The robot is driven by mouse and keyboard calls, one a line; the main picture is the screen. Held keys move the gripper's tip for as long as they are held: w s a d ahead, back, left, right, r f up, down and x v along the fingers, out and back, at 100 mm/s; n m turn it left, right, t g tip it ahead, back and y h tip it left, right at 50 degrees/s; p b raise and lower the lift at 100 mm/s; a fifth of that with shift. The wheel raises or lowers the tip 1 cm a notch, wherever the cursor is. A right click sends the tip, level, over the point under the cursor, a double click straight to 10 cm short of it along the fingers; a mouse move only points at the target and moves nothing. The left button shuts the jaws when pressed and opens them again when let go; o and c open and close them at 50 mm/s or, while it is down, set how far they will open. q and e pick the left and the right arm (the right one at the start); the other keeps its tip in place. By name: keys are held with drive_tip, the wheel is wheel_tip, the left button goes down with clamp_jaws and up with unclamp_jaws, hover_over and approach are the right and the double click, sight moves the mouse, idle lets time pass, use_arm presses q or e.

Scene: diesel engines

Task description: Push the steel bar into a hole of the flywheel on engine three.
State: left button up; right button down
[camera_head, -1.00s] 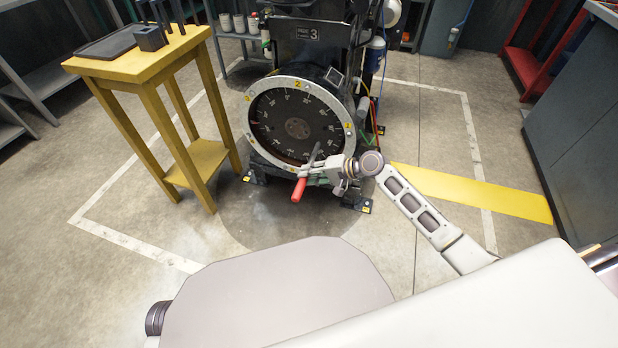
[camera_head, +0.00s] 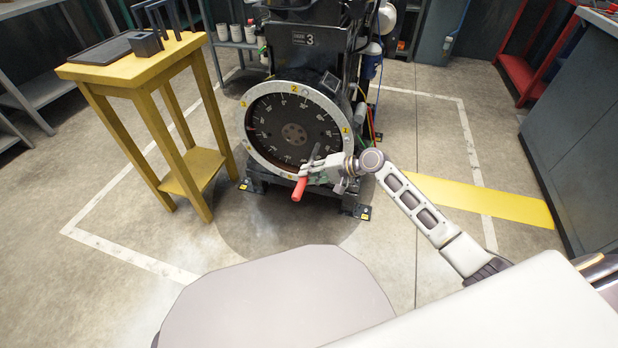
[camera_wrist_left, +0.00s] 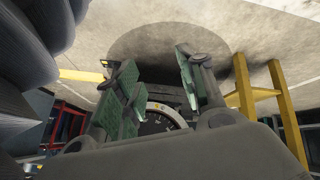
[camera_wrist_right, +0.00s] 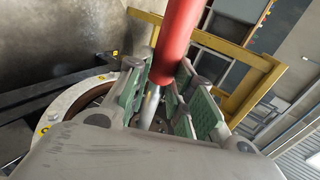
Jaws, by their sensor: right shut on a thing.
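The flywheel (camera_head: 265,125) of engine three (camera_head: 315,60) is a dark disc with holes and a pale numbered ring; part of its rim (camera_wrist_right: 68,103) shows in the right wrist view. My right gripper (camera_head: 314,174) is shut on the steel bar (camera_wrist_right: 150,106), which has a red grip (camera_head: 299,189). The gripper is at the flywheel's lower right. The bar's grey end points up over the flywheel face in the head view; whether it is in a hole cannot be told. My left gripper (camera_wrist_left: 155,85) is open and empty in its wrist view and absent from the head view.
A yellow stand (camera_head: 125,72) with a dark tray (camera_head: 100,52) and block stands left of the engine. Hoses and cables hang on the engine's right side. A dark cabinet (camera_head: 580,130) stands at the right. The floor in front is clear.

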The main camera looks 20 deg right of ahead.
use_arm(q)
drive_tip(key=shift+w+d+f+b, duration=0.1)
drive_tip(key=shift+w+f+b, duration=0.1)
drive_tip(key=shift+f+b, duration=0.45)
use_arm(e)
drive_tip(key=shift+w+d+r, duration=0.1)
drive_tip(key=shift+w+d, duration=0.55)
drive_tip(key=shift+w, duration=0.3)
drive_tip(key=shift+w+d+r, duration=0.1)
drive_tip(key=shift+w+d, duration=0.5)
drive_tip(key=shift+w, duration=0.3)
use_arm(q)
drive_tip(key=shift+s+f, duration=0.15)
drive_tip(key=shift+f, duration=0.15)
